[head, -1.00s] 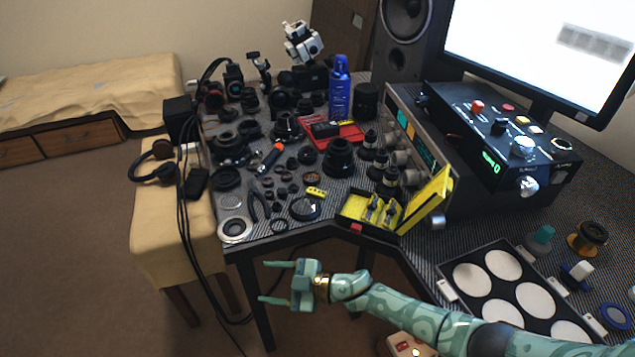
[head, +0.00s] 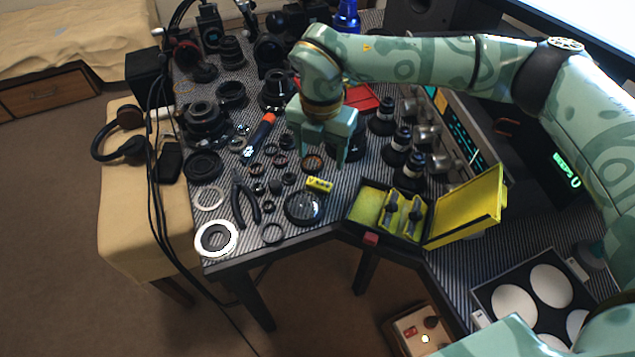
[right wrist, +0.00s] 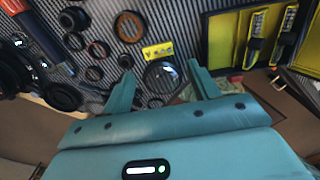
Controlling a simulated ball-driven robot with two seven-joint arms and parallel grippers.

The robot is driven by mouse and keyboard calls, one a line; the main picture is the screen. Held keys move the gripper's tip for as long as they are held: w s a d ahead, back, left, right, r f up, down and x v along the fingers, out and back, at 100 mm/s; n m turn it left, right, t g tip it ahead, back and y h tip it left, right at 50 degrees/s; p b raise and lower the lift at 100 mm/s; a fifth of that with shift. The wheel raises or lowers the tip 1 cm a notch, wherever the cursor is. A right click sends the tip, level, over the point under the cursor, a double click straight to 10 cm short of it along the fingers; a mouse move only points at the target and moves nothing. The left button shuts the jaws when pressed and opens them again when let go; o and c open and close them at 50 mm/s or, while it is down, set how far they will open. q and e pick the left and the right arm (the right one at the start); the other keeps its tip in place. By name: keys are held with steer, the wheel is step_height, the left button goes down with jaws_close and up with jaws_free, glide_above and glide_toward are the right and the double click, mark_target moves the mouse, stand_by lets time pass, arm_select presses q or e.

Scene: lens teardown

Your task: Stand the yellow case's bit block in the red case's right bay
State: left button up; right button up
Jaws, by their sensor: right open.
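A small yellow block with dark marks (head: 319,184), which looks like the bit block, lies on the striped bench top left of the open yellow case (head: 366,196). It also shows in the right wrist view (right wrist: 158,51). The yellow case has an empty left compartment and dark tools in the others. The red case (head: 362,100) is behind my right gripper and mostly hidden by it, so its bays cannot be made out. My right gripper (head: 322,158) is open and empty, fingers pointing down, above the bench near the yellow block. My left gripper is not in view.
Lens rings, pliers (head: 246,200) and a round black-rimmed glass (head: 303,208) crowd the bench around the yellow block. An orange-handled screwdriver (head: 262,135) lies to the left. Upright dark lens parts (head: 396,150) stand behind the yellow case. Its raised lid (head: 468,208) is at the right.

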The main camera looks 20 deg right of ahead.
mark_target(318, 182)
step_height(318, 182, down, 2)
steer(key=shift+f, duration=0.15)
steer(key=shift+f+b, duration=0.35)
steer(key=shift+f, duration=0.15)
steer(key=f+b, duration=0.2)
steer(key=f, duration=0.2)
steer(key=shift+a+f+b, duration=0.3)
steer(key=shift+f+b, duration=0.05)
steer(key=shift+b, duration=0.05)
steer(key=shift+f, duration=0.3)
steer(key=shift+r, duration=0.2)
steer(key=c, duration=0.7)
steer(key=shift+c, duration=0.7)
steer(key=shift+r, duration=0.1)
